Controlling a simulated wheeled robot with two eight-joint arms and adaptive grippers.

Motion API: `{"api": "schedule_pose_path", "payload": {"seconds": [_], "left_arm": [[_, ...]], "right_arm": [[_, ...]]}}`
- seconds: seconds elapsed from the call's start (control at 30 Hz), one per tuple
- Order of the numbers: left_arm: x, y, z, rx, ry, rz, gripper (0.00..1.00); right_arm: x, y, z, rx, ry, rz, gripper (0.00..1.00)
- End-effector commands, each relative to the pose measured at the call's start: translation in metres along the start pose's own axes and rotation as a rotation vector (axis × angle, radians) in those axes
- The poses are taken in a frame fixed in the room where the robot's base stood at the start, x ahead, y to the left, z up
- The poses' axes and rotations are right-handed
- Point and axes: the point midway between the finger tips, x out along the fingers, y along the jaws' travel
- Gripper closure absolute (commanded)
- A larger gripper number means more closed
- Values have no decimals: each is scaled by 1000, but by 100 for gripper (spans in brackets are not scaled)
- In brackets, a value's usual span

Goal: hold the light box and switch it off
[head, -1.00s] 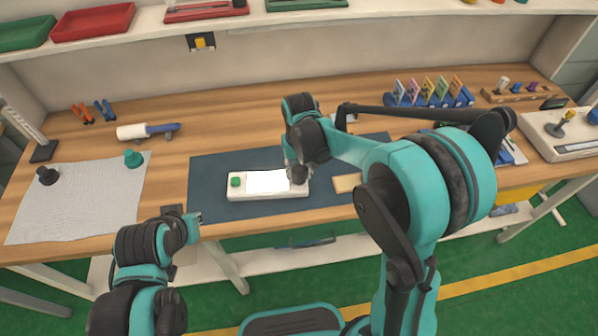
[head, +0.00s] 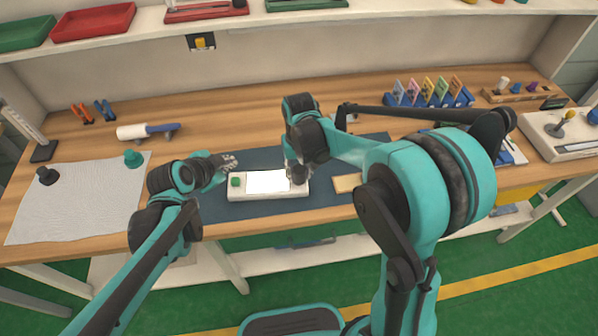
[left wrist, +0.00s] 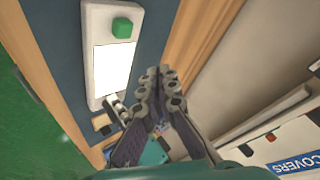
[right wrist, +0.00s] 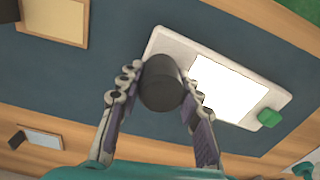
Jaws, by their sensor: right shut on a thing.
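The white light box (head: 268,182) lies on the dark blue mat (head: 225,212), its panel glowing bright white. A green button (head: 236,182) is at its left end; it also shows in the left wrist view (left wrist: 122,27). My right gripper (head: 297,178) is at the box's right end, its fingers on either side of a black round knob (right wrist: 161,85). My left gripper (head: 231,160) is above and behind the button end, apart from the box. In the left wrist view its fingertips (left wrist: 159,73) are together with nothing seen between them.
A white cloth (head: 85,200) with a green knob-like piece (head: 133,158) lies at the left. A lint roller (head: 147,131) is behind. A rack of coloured cards (head: 430,95) stands back right. Bare wood lies behind the mat.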

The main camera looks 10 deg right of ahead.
Motion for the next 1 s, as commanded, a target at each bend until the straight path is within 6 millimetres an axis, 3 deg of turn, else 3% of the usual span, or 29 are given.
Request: {"api": "schedule_pose_path", "payload": {"seconds": [0.5, 1.0], "left_arm": [[46, 34, 34, -2, -1, 0, 100], [51, 38, 38, -2, -1, 0, 100]], "right_arm": [[0, 0, 0, 0, 0, 0, 100], [0, 0, 0, 0, 0, -1, 100]]}}
